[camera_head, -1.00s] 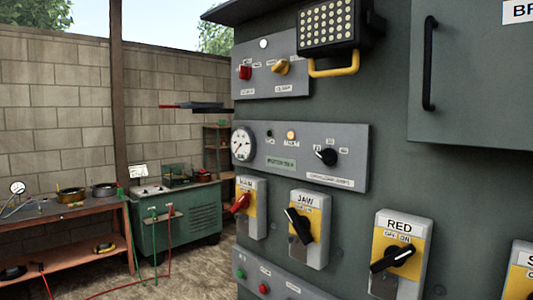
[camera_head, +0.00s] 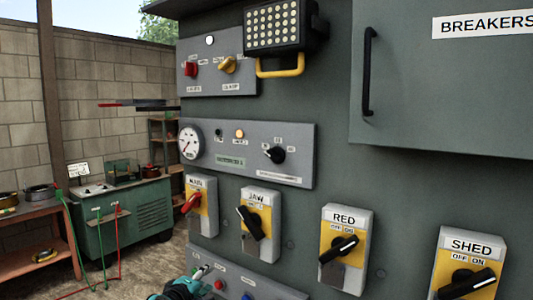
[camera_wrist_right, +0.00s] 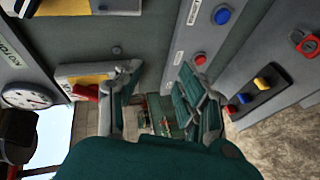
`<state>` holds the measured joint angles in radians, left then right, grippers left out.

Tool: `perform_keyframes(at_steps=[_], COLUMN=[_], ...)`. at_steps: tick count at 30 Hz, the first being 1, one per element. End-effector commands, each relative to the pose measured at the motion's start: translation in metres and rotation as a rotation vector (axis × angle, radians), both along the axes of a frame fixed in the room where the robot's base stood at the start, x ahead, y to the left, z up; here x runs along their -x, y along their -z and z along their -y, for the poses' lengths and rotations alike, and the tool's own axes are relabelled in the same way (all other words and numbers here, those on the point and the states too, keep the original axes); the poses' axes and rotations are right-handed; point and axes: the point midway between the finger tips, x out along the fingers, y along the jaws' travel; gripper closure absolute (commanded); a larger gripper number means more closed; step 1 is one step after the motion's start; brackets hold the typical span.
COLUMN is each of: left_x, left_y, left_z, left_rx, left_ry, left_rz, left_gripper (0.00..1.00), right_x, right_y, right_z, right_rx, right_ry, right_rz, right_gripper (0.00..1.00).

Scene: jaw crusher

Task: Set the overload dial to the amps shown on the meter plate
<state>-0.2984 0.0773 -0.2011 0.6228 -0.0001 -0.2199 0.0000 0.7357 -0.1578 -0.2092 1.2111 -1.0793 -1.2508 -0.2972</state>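The overload dial, a black knob with a pale pointer (camera_head: 275,155), sits at the right of the grey meter panel (camera_head: 300,140). The number labels around it are too small to read. A small green meter plate (camera_head: 230,161) sits left of the dial; its text cannot be read. A round white gauge (camera_head: 190,142) is at the panel's left end and also shows in the right wrist view (camera_wrist_right: 28,98). My right gripper (camera_head: 190,282) is low, below the MAIN switch and well under the dial. In the right wrist view its fingers (camera_wrist_right: 163,95) are apart with nothing between them. My left gripper is out of view.
MAIN (camera_head: 193,203), JAW (camera_head: 250,222), RED (camera_head: 344,247) and SHED (camera_head: 466,280) switches stick out below the panel. A lamp with a yellow handle (camera_head: 280,65) juts out above it. A BREAKERS door (camera_head: 450,90) is at right. A push-button strip (camera_head: 230,285) is beside my right gripper.

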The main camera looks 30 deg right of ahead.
Motion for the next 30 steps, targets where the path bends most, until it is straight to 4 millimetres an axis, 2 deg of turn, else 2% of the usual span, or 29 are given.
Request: perform_keyframes(at_steps=[1,2,3,6,9,10,12,16,20,30], left_x=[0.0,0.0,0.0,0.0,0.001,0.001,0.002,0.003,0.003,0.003], left_y=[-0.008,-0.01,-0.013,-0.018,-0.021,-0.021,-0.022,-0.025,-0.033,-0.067], left_z=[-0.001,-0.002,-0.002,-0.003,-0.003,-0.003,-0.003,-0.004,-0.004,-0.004], left_rx=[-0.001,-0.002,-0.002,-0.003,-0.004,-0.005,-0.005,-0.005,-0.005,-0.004], left_ry=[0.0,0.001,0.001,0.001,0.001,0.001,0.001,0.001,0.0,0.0], left_rz=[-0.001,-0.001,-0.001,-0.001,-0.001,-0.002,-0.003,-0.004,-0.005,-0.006], left_gripper=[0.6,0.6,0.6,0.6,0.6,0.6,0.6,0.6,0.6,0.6], right_x=[0.001,0.006,0.015,0.042,0.07,0.077,0.089,0.095,0.089,0.061], right_y=[-0.068,-0.1,-0.141,-0.224,-0.279,-0.291,-0.308,-0.32,-0.321,-0.322], right_z=[0.002,0.004,0.007,0.013,0.016,0.017,0.018,0.024,0.039,0.107], right_rx=[0.026,0.042,0.06,0.082,0.084,0.082,0.078,0.077,0.079,0.081], right_ry=[0.05,0.084,0.132,0.242,0.33,0.349,0.382,0.406,0.407,0.408], right_rz=[0.076,0.112,0.158,0.259,0.333,0.35,0.376,0.391,0.389,0.387], right_gripper=[0.62,0.62,0.62,0.62,0.62,0.62,0.62,0.62,0.62,0.62])
